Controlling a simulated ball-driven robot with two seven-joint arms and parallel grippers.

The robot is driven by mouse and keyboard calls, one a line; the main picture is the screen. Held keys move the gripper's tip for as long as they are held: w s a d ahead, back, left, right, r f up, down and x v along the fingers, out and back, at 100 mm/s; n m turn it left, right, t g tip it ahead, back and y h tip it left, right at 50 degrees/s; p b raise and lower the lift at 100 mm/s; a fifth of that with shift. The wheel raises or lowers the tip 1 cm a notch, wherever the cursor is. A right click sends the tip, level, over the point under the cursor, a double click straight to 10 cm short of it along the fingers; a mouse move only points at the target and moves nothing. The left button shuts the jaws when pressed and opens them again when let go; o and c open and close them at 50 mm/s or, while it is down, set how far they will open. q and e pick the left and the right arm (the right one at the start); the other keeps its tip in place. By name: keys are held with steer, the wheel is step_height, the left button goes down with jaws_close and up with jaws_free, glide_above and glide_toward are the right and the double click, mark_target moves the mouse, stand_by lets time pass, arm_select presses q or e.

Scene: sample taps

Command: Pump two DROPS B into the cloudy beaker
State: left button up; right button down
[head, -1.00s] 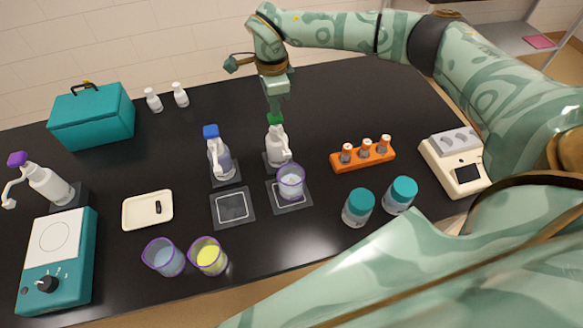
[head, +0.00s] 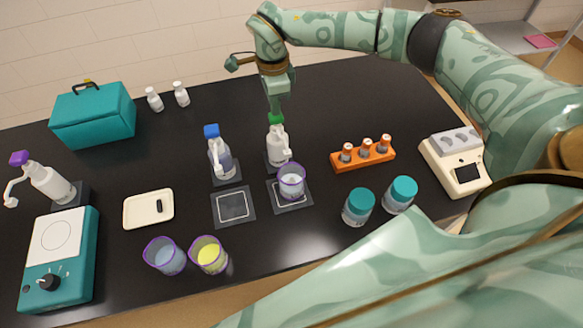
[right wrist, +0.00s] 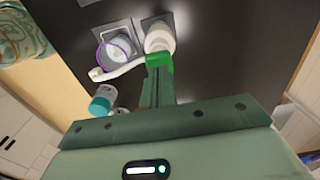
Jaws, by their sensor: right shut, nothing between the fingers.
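A white pump bottle with a green head (head: 277,145) stands on a dark pad at the middle of the bench. Its spout points toward the cloudy beaker (head: 291,181), which has a purple rim and sits on a square-marked pad just in front of it. My right gripper (head: 275,108) is shut and empty, pointing down at the green pump head (right wrist: 160,61); the fingertips look to be touching its top. In the right wrist view the white spout (right wrist: 118,72) reaches over toward the beaker (right wrist: 117,50). Any label is unreadable. My left gripper is out of view.
A blue-headed pump bottle (head: 219,155) stands left of the green one, with an empty marked pad (head: 233,206) in front. An orange rack (head: 363,154), teal-lidded jars (head: 358,206) and two more beakers (head: 208,255) stand around. A purple-headed bottle (head: 48,184) is far left.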

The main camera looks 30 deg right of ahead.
steer(key=shift+f+b, duration=0.4)
steer(key=shift+f, duration=0.65)
steer(key=shift+s, duration=0.1)
steer(key=shift+r+p, duration=1.25)
steer(key=shift+r, duration=0.2)
steer(key=shift+r, duration=0.3)
step_height(320, 180, up, 5)
steer(key=p, duration=0.5)
steer(key=shift+r+p, duration=0.2)
steer(key=shift+p, duration=0.1)
